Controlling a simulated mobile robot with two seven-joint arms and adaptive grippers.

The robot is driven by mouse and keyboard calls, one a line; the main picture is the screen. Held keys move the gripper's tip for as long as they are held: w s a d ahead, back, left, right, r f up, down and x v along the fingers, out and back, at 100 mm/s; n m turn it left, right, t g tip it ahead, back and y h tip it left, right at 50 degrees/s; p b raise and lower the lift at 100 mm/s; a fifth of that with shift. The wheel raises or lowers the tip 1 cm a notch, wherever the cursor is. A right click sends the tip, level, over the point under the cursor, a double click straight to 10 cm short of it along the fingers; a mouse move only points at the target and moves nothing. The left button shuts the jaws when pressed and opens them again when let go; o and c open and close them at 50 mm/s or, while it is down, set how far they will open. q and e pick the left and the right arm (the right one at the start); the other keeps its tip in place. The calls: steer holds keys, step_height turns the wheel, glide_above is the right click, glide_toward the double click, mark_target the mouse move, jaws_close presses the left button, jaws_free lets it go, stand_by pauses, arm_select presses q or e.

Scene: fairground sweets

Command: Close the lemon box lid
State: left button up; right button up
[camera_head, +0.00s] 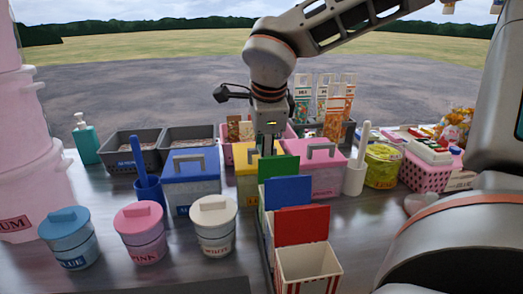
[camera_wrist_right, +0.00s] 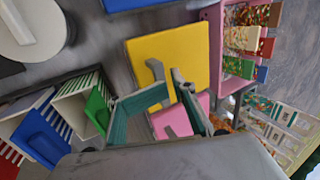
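The lemon box (camera_head: 247,187) is the yellow one in the middle of the counter, between the blue and pink boxes. My right gripper (camera_head: 268,153) points down over its top and hides part of it. In the right wrist view the yellow lid (camera_wrist_right: 180,48) faces the camera, with a grey handle (camera_wrist_right: 156,70). The right gripper's teal fingers (camera_wrist_right: 171,80) converge beside this handle with a narrow gap at the tips. I cannot tell whether they touch or grip it. The lid's seating on the box is hidden by my arm. My left gripper is not in view.
A blue box (camera_head: 192,185) stands left of the lemon box and a pink box (camera_head: 325,178) right. Open cartons with green, blue and red flaps (camera_head: 302,225) stand in front. Three lidded tubs, including a white one (camera_head: 215,235), stand front left. Snack trays crowd the back.

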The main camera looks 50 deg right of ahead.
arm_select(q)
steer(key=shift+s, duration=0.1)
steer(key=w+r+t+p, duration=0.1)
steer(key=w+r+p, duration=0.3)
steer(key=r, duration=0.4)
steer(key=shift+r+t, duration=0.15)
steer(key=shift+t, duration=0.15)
arm_select(e)
step_height(320, 180, up, 13)
